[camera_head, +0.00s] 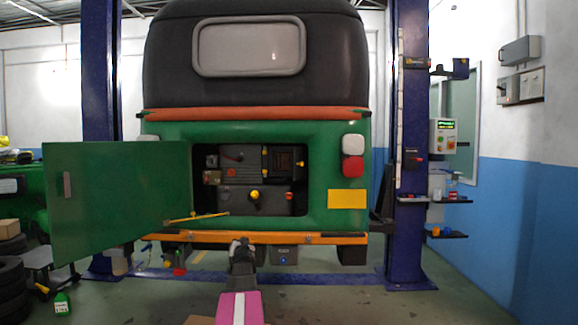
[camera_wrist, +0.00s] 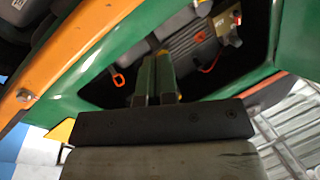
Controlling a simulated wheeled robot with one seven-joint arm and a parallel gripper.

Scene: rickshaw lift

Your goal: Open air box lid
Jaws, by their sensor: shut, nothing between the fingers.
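The rickshaw's open engine bay (camera_head: 215,205) shows at its green rear. Inside it sit dark boxes: an upper one (camera_head: 238,158) and a lower one (camera_head: 264,199) with a yellow knob (camera_head: 254,194) on its front. I cannot tell for sure which box is the air box; no lid stands visibly open. My gripper (camera_head: 241,242) is in front of the orange bumper, below the bay. In the wrist view my gripper (camera_wrist: 157,62) is shut and empty, pointing toward the bay, where a grey ribbed part (camera_wrist: 185,48) and orange rings show. The fingers hide part of the bay.
The green bay door (camera_head: 110,205) hangs open to the left. A thin yellow rod (camera_head: 208,215) lies at the bay's lower left edge. The orange bumper (camera_head: 205,237) runs below the bay. Blue lift posts (camera_head: 408,150) stand on both sides. Tires (camera_head: 12,275) are at far left.

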